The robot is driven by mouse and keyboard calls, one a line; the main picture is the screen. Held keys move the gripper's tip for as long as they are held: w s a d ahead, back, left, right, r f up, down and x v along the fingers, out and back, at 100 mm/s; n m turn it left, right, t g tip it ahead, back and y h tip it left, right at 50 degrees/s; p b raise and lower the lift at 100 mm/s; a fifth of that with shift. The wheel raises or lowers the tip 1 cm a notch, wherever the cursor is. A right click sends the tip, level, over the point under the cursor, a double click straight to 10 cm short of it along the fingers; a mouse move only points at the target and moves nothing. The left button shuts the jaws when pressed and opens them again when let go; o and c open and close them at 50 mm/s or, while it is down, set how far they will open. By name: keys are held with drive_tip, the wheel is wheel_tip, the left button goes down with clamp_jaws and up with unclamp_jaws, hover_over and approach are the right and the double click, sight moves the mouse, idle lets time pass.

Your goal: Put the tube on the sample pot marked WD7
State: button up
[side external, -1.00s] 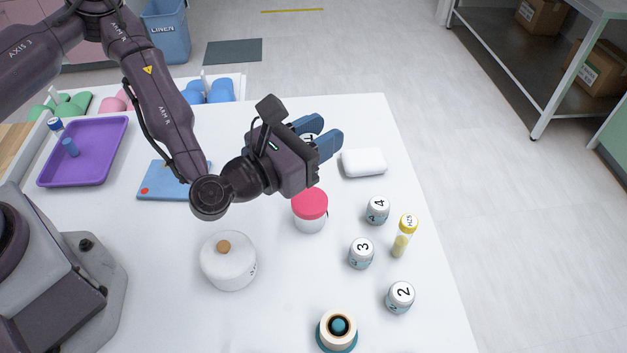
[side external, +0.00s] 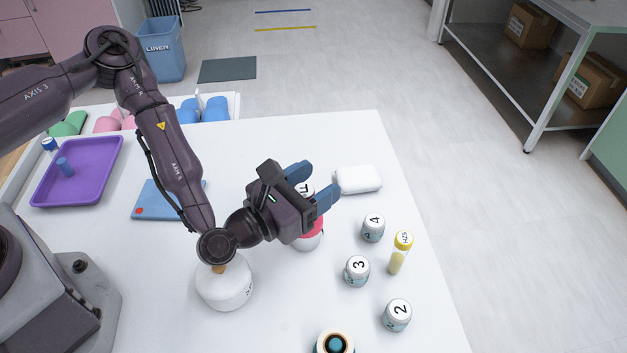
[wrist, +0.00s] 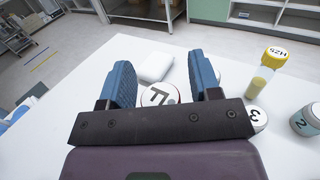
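A slim clear tube (side external: 398,256) with yellowish contents and a yellow cap stands on the white table at the right. It also shows in the wrist view (wrist: 265,75), its cap lettered like HZ5. My gripper (side external: 313,184) is open, its two blue fingers apart and empty, left of and behind this tube. A white round lid (wrist: 158,94) with a partly covered dark letter shows between the fingers in the wrist view. White-lidded pots numbered 4 (side external: 373,228), 3 (side external: 357,270) and 2 (side external: 397,315) stand near the tube. I see no readable WD7 mark.
A red-lidded jar (side external: 309,242) is partly hidden under my gripper. A white lidded pot (side external: 225,288) is below my wrist. A white block (side external: 358,179) lies behind, a cream-and-teal ring piece (side external: 334,343) in front. A purple tray (side external: 100,175) and blue folder (side external: 150,205) are left.

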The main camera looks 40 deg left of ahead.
drive_tip(key=shift+r, duration=0.2)
drive_tip(key=s+a, duration=0.2)
drive_tip(key=s, duration=0.9)
drive_tip(key=shift+s+a, duration=0.15)
drive_tip(key=shift+s, duration=0.25)
